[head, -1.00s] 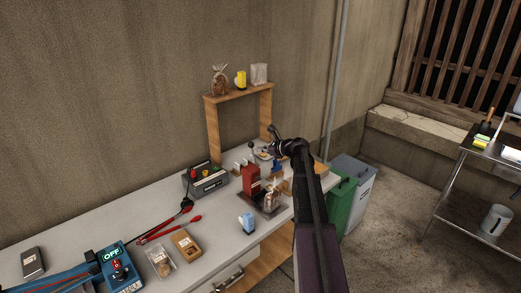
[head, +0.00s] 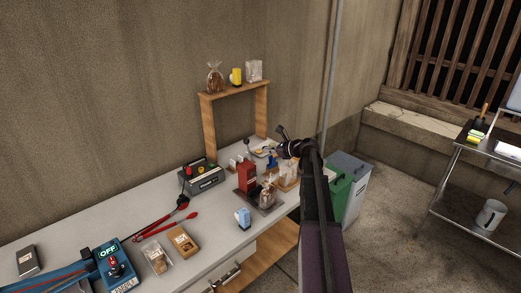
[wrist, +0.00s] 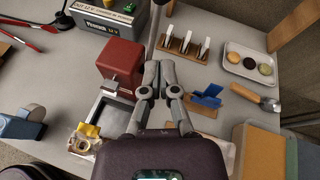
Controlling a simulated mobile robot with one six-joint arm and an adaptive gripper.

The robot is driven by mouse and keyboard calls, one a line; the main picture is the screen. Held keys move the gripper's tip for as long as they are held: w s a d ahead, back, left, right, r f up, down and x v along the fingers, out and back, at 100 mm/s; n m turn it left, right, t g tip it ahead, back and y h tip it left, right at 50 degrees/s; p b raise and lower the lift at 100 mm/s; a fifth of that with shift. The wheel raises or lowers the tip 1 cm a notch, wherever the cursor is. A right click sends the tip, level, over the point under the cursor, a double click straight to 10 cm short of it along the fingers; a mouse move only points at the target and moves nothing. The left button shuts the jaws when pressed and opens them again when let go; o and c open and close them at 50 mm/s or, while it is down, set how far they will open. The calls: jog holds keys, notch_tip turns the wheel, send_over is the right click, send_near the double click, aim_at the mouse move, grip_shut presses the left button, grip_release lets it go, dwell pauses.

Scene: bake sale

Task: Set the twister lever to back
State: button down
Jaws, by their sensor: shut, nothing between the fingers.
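The twister is a red block-shaped machine (head: 247,176) on the counter; it also shows in the wrist view (wrist: 118,62). Its grey rod lever (wrist: 154,32) stands at its right side in the wrist view, with a round knob (head: 246,142) on top in the head view. My gripper (wrist: 161,70) is shut and empty. In the wrist view its fingertips are just right of the twister, close to the lever's lower part; I cannot tell whether they touch it. A bag with a gold tie (wrist: 88,132) is at the twister's metal tray (wrist: 106,104).
A dark battery box (head: 203,180) stands left of the twister. In the wrist view, a rack with white tags (wrist: 185,42), a cookie tray (wrist: 250,65) and a blue item (wrist: 208,97) are to the right. A wooden shelf frame (head: 208,130) rises behind.

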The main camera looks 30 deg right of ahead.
jog(key=p+v, duration=0.3)
jog(key=v, duration=0.5)
jog(key=shift+r, duration=0.4)
jog(key=shift+w+a, duration=0.1)
jog(key=s+a+f+n+g, duration=0.2)
jog(key=a+f+n, duration=0.15)
jog(key=a, duration=0.35)
jog(key=s+a+f+n+g+h, duration=0.1)
jog(key=s+a+f+n+g, duration=0.15)
jog(key=a+n, duration=0.4)
jog(key=s+a+f+n+g, duration=0.2)
jog(key=a+n+g, duration=0.1)
jog(key=a, duration=0.6)
jog(key=s+a+f+n+g+h, duration=0.4)
jog(key=s+a+n+h, duration=0.2)
jog(key=s+a+n, duration=0.6)
jog(key=s+n, duration=0.3)
jog(key=shift+a, duration=0.35)
